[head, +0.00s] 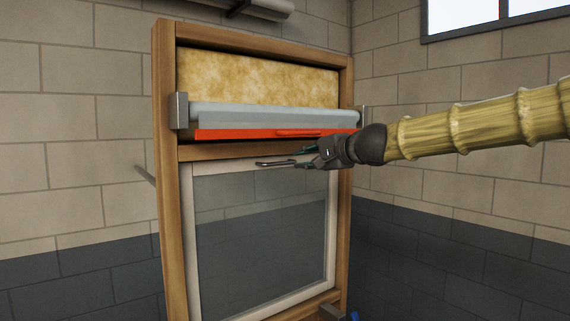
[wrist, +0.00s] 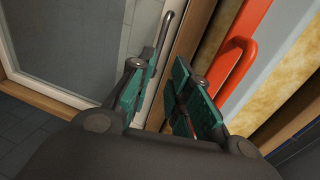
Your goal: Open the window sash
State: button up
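The window sash (head: 188,230) has a pale frame around clear glass and sits in the lower part of a wooden frame. It looks closed. A thin metal bar handle (head: 268,164) is on its top rail. My gripper (head: 300,158) is at the right end of this handle, with its fingers pointing left. In the wrist view, my gripper (wrist: 157,72) is open, its teal pads apart. The handle (wrist: 164,35) runs in the line of the gap, and its near end is partly hidden by the left finger. I cannot tell whether they touch.
The wooden frame (head: 170,210) surrounds the sash. Above the sash is a grey-blue bar with a red panel and red handle (head: 300,132), close to my gripper; it also shows in the wrist view (wrist: 238,65). Yellowish foam (head: 255,78) fills the top opening. Block walls stand around.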

aim_at(282, 163)
jog(key=shift+p+x, duration=0.7)
jog(key=shift+x, duration=4.4)
jog(key=shift+f, duration=0.1)
jog(key=shift+c, duration=0.3)
grip_shut()
